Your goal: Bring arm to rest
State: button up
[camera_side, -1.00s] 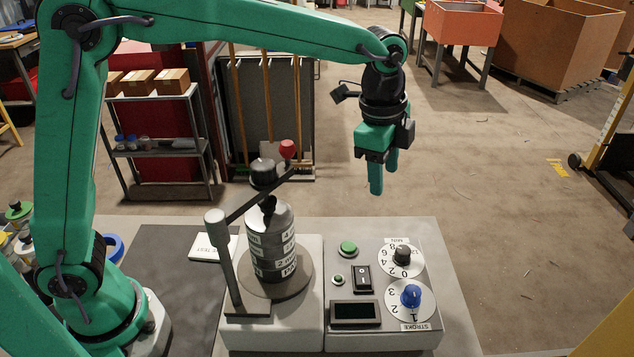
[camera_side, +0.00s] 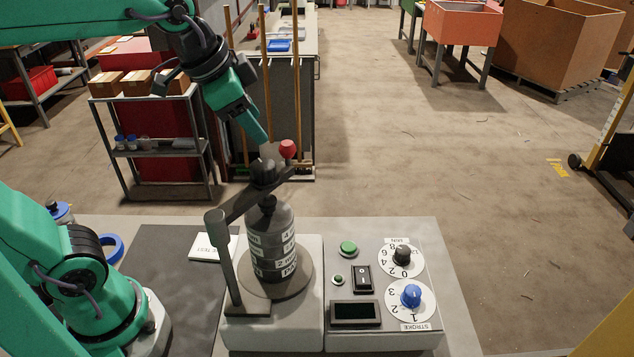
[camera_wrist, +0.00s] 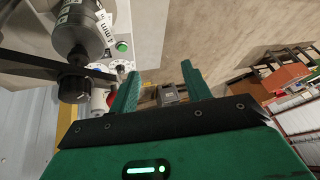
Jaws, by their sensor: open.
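My gripper (camera_side: 262,138) is in the air above and behind the machine in the side view, angled down to the right. Its tip shows just over the black knob of the lever clamp (camera_side: 240,200); whether they touch cannot be told there. In the wrist view my gripper (camera_wrist: 158,85) has its two green fingers apart, with nothing held between them. The dark bottle-shaped part (camera_side: 270,235) stands upright on its round plate under the clamp. In the wrist view this dark part (camera_wrist: 80,30) lies left of the fingers.
The control box has a green button (camera_side: 348,248), a black dial (camera_side: 402,254) and a blue dial (camera_side: 411,295). The lever's red ball (camera_side: 287,149) rises near my fingertips. A shelf with cardboard boxes (camera_side: 140,84) stands behind.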

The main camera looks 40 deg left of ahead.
jog(key=s+a+f+n, duration=0.4)
jog(key=s+f+n, duration=0.1)
jog(key=s, duration=0.4)
jog(key=shift+f+n+y, duration=0.3)
jog(key=shift+f+n, duration=0.1)
jog(key=shift+f, duration=0.3)
